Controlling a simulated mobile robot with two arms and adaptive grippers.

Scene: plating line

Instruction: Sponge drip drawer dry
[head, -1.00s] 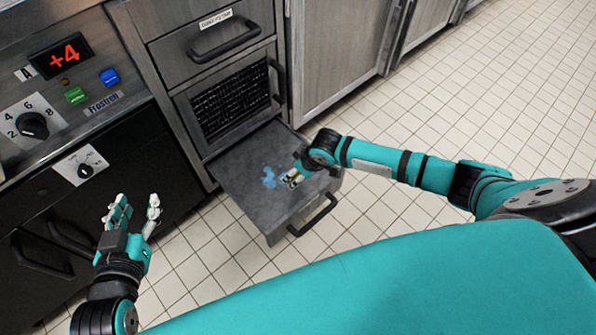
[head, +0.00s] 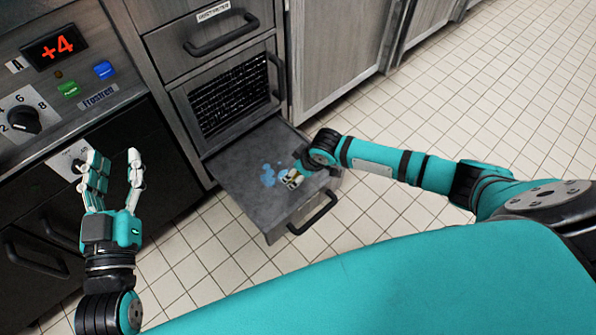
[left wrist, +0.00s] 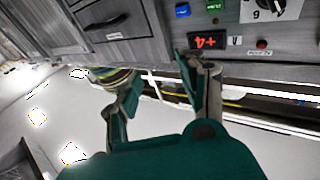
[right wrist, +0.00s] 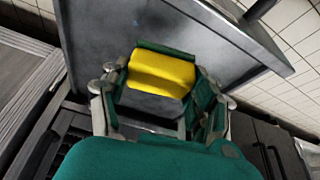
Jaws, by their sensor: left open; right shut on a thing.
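The drip drawer (head: 238,184) is pulled out below a dark mesh panel. Its grey floor carries a blue wet patch (head: 269,176). My right gripper (head: 291,180) is down inside the drawer, just right of the patch. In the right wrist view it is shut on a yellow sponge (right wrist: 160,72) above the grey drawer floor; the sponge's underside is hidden. My left gripper (head: 113,163) is open and empty, raised in front of the black cabinet, left of the drawer. Its spread fingers (left wrist: 163,82) also show in the left wrist view.
A control panel with a red +4 display (head: 54,46), a knob (head: 24,120) and green and blue buttons is at the left. A closed drawer (head: 207,30) sits above the mesh panel. The drawer's handle (head: 313,214) faces open tiled floor (head: 440,120).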

